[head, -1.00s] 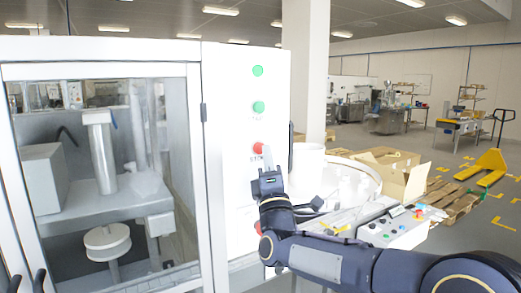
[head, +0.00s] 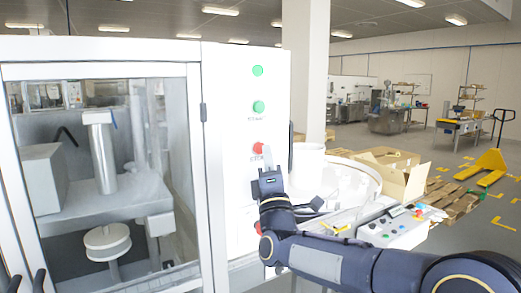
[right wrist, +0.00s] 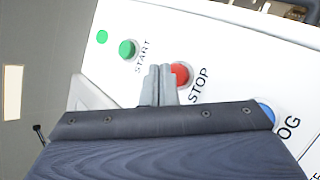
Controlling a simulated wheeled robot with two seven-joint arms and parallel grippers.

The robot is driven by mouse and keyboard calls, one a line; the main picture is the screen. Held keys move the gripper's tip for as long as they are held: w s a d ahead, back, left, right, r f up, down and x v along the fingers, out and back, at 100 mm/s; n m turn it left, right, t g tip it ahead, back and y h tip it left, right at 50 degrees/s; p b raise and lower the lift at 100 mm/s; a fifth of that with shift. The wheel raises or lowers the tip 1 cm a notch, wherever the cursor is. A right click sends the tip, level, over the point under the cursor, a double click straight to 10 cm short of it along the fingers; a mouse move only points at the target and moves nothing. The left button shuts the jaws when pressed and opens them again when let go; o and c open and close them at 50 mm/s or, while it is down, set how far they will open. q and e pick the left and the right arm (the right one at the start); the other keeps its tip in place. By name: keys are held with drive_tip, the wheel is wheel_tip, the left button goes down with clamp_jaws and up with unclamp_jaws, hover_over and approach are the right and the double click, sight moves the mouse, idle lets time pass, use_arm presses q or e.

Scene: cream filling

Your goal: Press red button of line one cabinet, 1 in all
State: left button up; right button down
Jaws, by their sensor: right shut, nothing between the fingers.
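The line cabinet (head: 225,120) is white, with a column of buttons on its front panel. The red button (head: 258,148) sits below two green ones. In the right wrist view the red button (right wrist: 182,74) is marked STOP. My right gripper (head: 267,160) is shut and empty, just below and right of the red button in the head view. In the right wrist view its closed fingers (right wrist: 158,72) point at the panel and overlap the button's left edge. I cannot tell whether they touch it. My left gripper is not in view.
Green buttons (head: 258,107) stand above the red one; a blue button (right wrist: 265,112) shows in the wrist view. A glass door (head: 100,170) is at left. A control box (head: 400,228) and an open carton (head: 400,178) are at right.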

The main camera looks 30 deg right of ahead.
drive_tip(key=shift+w, duration=0.1)
idle(0.4)
drive_tip(key=shift+w, duration=0.35)
drive_tip(key=shift+w+a+h+b, duration=0.1)
drive_tip(key=shift+w+h+b, duration=0.2)
drive_tip(key=shift+w, duration=0.15)
idle(0.6)
drive_tip(key=shift+s, duration=0.15)
drive_tip(key=shift+s+b, duration=0.55)
drive_tip(key=shift+s, duration=0.2)
drive_tip(key=shift+s+d+b, duration=0.15)
drive_tip(key=shift+s+b, duration=0.4)
drive_tip(key=shift+s, duration=0.7)
drive_tip(key=shift+s+d+b, duration=0.1)
drive_tip(key=shift+s+b, duration=0.4)
drive_tip(key=shift+s, duration=0.75)
